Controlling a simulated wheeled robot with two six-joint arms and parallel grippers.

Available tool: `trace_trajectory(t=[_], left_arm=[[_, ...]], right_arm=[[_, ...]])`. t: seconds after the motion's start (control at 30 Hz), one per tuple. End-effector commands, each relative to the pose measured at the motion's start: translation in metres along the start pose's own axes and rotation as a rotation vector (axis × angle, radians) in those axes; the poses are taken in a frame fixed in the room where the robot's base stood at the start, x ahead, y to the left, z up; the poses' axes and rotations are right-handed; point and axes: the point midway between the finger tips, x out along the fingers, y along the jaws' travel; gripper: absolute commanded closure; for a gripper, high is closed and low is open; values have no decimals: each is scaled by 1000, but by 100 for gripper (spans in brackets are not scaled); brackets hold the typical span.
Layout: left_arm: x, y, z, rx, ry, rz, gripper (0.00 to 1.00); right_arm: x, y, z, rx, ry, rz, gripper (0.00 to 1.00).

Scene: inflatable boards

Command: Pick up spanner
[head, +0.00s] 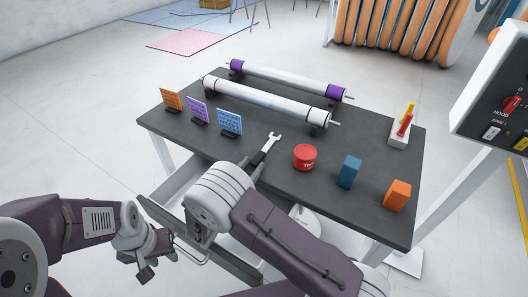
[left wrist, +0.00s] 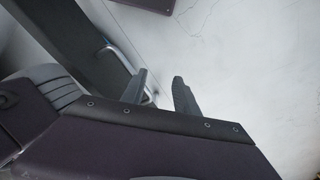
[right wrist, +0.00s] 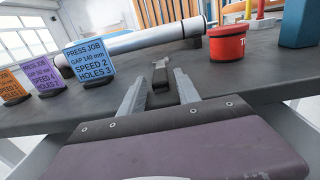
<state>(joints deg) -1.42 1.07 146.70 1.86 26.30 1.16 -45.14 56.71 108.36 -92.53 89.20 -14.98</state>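The spanner (head: 272,139) lies on the dark tabletop, its silver open-jawed head pointing away from me. Its dark handle runs toward my right gripper and is partly hidden in the head view. In the right wrist view the spanner (right wrist: 160,74) lies between and just ahead of the fingertips of my right gripper (right wrist: 158,80), which is open around the line of the handle. I cannot tell whether the fingers touch it. My left gripper (left wrist: 160,82) is open and empty, away from the tabletop, beside a metal drawer handle (left wrist: 117,57).
A dark table (head: 330,192) holds a red tin (head: 305,157), blue block (head: 348,172), orange block (head: 397,195), several job cards (head: 229,122) and two long rollers (head: 265,101). A pulled-out drawer (head: 168,188) is at the front left. A control panel (head: 500,105) stands right.

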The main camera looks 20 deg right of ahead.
Motion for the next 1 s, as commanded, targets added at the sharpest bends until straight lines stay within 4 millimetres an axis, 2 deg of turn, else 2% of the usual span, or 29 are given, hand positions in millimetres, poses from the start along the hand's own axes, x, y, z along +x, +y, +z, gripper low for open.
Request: trace_trajectory(t=[0.03, 0.1, 0.13, 0.47, 0.57, 0.77, 1.0], left_arm=[[0, 0, 0, 0, 0, 0, 64], [0, 0, 0, 0, 0, 0, 64], [0, 0, 0, 0, 0, 0, 64], [-1, 0, 0, 0, 0, 0, 64], [-4, 0, -1, 0, 0, 0, 64], [-14, 0, -2, 0, 0, 0, 64], [-24, 0, -3, 0, 0, 0, 64]], right_arm=[[0, 0, 0, 0, 0, 0, 79], [0, 0, 0, 0, -1, 0, 99], [0, 0, 0, 0, 0, 0, 100], [0, 0, 2, 0, 2, -1, 100], [0, 0, 11, 1, 1, 0, 100], [0, -2, 48, 3, -1, 0, 100], [2, -59, 80, -1, -2, 0, 100]])
